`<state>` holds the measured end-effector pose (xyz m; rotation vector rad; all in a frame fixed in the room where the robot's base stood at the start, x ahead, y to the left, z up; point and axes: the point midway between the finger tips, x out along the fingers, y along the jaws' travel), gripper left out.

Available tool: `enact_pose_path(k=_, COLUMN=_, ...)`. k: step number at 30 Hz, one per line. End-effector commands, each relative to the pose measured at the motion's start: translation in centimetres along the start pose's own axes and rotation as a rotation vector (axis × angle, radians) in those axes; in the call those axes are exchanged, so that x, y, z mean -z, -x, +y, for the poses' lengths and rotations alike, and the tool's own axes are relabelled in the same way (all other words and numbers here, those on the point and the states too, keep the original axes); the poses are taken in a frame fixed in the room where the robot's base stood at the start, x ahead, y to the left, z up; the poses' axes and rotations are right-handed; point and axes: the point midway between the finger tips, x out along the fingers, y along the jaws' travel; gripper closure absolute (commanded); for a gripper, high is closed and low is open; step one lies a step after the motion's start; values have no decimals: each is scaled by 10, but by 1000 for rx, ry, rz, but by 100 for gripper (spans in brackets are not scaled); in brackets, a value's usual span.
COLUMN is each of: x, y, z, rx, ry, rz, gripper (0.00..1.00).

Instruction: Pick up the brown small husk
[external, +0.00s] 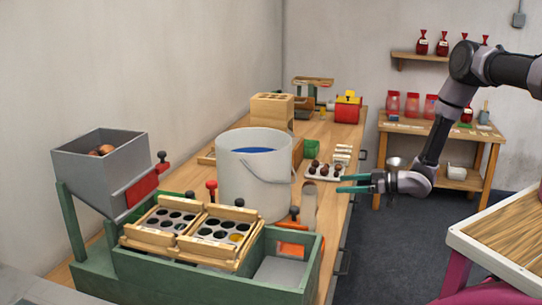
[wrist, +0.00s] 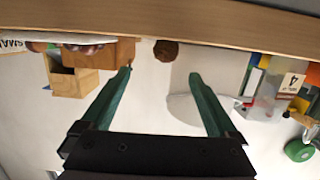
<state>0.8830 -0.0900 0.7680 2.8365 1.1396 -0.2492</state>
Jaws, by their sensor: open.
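Several dark brown round pieces (external: 325,168) sit on a small white tray (external: 312,177) on the bench, right of the white bucket. In the external view I cannot tell which one is the small husk. My gripper (external: 340,184) is just right of this tray, its green fingers level and pointing left. In the wrist view, one brown roundish piece (wrist: 165,51) shows beyond and between the fingertips, clear of both. My gripper (wrist: 161,75) is open and nothing is between its fingers.
The white bucket (external: 254,170) stands left of the tray, and a wooden block (external: 271,109) is behind it. A green sorter with wooden hole plates (external: 190,230) fills the front. Open floor (external: 395,235) lies right of the bench.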

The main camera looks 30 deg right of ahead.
Motion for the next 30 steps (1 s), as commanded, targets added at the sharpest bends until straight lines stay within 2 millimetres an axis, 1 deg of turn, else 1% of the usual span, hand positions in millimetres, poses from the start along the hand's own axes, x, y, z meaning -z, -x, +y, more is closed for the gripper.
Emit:
enact_pose_path(k=1, x=-8, y=1, z=-6, rx=10, ry=-4, rz=13, gripper=6)
enact_pose_path(k=3, x=-13, y=0, z=-11, rx=19, ry=-5, rz=26, gripper=6)
enact_pose_path(k=5, x=-14, y=-5, z=-13, rx=24, ry=-4, rz=31, gripper=6)
enact_pose_path(k=12, x=-12, y=-42, z=-14, rx=25, ry=-4, rz=30, gripper=6)
enact_pose_path(k=19, x=-9, y=-60, z=-13, rx=23, ry=-4, rz=30, gripper=6)
enact_pose_path(k=24, x=-1, y=-86, z=-11, rx=25, ry=-3, rz=30, gripper=6)
enact_pose_path(k=27, x=-1, y=-98, z=-11, rx=23, ry=-3, rz=30, gripper=6)
enact_pose_path(k=30, x=-2, y=-104, z=-10, rx=21, ry=-5, rz=29, gripper=6)
